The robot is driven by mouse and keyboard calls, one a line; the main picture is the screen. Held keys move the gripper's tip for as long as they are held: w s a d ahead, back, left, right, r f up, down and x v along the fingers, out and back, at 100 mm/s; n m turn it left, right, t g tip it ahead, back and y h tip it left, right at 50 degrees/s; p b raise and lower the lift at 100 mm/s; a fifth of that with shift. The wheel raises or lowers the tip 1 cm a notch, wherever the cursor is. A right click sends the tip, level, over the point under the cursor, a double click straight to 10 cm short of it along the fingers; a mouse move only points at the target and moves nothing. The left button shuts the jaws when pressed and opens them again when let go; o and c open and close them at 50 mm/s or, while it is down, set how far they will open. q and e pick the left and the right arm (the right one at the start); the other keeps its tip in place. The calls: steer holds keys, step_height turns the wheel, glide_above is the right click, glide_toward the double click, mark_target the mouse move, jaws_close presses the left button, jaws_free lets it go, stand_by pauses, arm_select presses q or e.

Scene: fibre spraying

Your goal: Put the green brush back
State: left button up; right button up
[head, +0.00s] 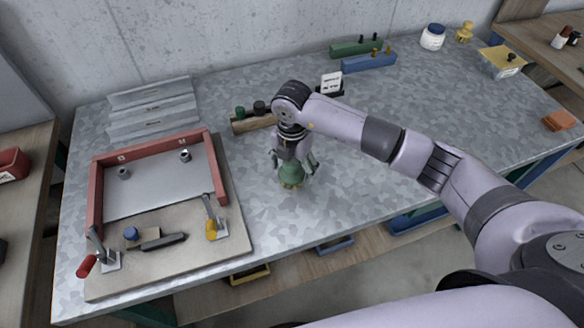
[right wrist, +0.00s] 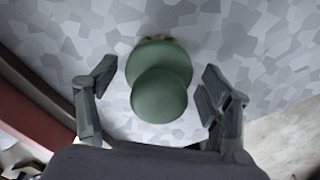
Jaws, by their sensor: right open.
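The green brush (head: 292,174) stands upright on the grey metal table, with a rounded green top and yellowish bristles at its foot. In the right wrist view the green brush (right wrist: 159,85) lies between the two fingers. My right gripper (head: 294,165) is directly above and around the brush, pointing down. It is open, and in the right wrist view its fingers (right wrist: 158,92) stand apart with a gap on each side of the brush. My left gripper does not show in either view.
A red-framed fixture (head: 97,190) with clamps lies left of the brush. A wooden block (head: 245,124) with dark knobs stands behind my gripper. Green (head: 352,48) and blue (head: 368,63) racks, a jar (head: 433,37) and a yellow brush (head: 464,32) are at the back.

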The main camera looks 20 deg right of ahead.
step_height(320, 180, up, 11)
steer(key=b, duration=0.3)
steer(key=shift+f, duration=0.1)
steer(key=shift+r, duration=0.5)
steer(key=shift+f, duration=0.1)
